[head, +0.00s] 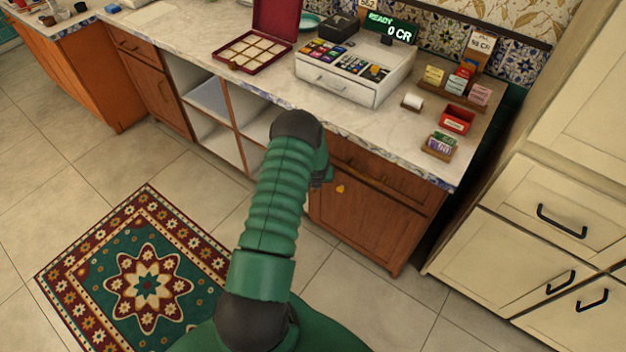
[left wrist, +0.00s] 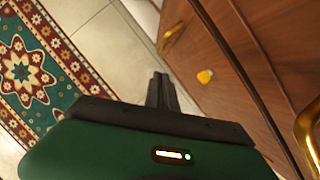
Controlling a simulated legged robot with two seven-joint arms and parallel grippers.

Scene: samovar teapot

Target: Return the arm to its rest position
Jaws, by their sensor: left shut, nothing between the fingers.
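My green left arm rises from the bottom of the head view toward the counter's front, its dark elbow or wrist joint near the counter edge. Its gripper is mostly hidden behind the arm there. In the left wrist view my left gripper (left wrist: 161,84) points away from the camera, its dark fingers together with nothing between them. It is in front of the wooden cabinet (head: 365,215), below the counter top, with floor tiles beyond the fingertips. My right gripper is in neither view.
The marble counter (head: 225,85) holds a cash register (head: 350,75), an open red box (head: 256,45), a red tray (head: 457,120) and small packets. A yellow knob (left wrist: 205,76) is on the cabinet close to the gripper. A patterned rug (head: 145,280) lies left on open tiled floor.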

